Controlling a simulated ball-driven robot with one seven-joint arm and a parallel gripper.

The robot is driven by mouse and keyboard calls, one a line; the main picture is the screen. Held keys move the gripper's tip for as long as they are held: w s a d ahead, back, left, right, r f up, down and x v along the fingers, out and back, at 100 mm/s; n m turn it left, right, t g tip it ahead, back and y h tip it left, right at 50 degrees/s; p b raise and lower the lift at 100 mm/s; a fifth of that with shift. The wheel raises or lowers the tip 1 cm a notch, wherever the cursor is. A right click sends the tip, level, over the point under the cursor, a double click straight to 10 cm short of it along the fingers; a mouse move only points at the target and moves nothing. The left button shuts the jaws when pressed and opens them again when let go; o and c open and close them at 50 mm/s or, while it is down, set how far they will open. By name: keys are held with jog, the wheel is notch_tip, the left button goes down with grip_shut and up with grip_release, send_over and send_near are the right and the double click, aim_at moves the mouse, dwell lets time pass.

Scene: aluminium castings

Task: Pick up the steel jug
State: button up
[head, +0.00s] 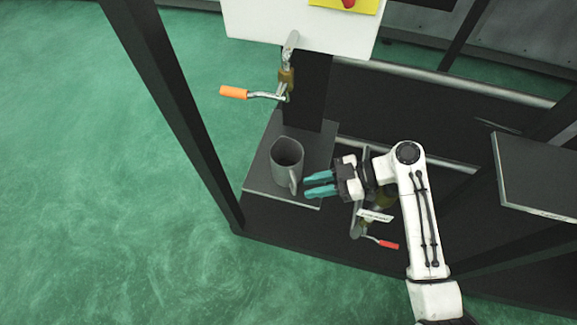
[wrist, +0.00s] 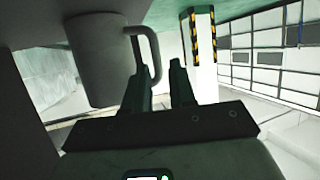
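The steel jug (head: 287,158) is a grey cylinder standing upright on a small dark platform (head: 257,186), its handle toward my gripper. My gripper (head: 306,187) has teal fingers and is just right of the jug at handle height. In the wrist view the jug (wrist: 95,60) fills the upper left, and its handle (wrist: 155,50) shows just beyond the fingertips. My gripper (wrist: 160,75) is open there, with a gap between its fingers. I cannot tell whether a finger touches the handle.
A tap with an orange-handled lever (head: 233,92) hangs above the jug. A red-handled lever (head: 388,244) sits below my wrist. A dark post (head: 175,100) stands left of the platform. A dark panel (head: 540,175) is at right. Green floor at left is clear.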

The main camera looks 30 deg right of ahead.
aim_at(289, 171)
jog(key=shift+w+d, duration=0.2)
jog(key=shift+w, duration=0.15)
jog(key=p+x, duration=0.1)
jog(key=x, duration=0.6)
jog(key=shift+a, duration=0.25)
grip_shut()
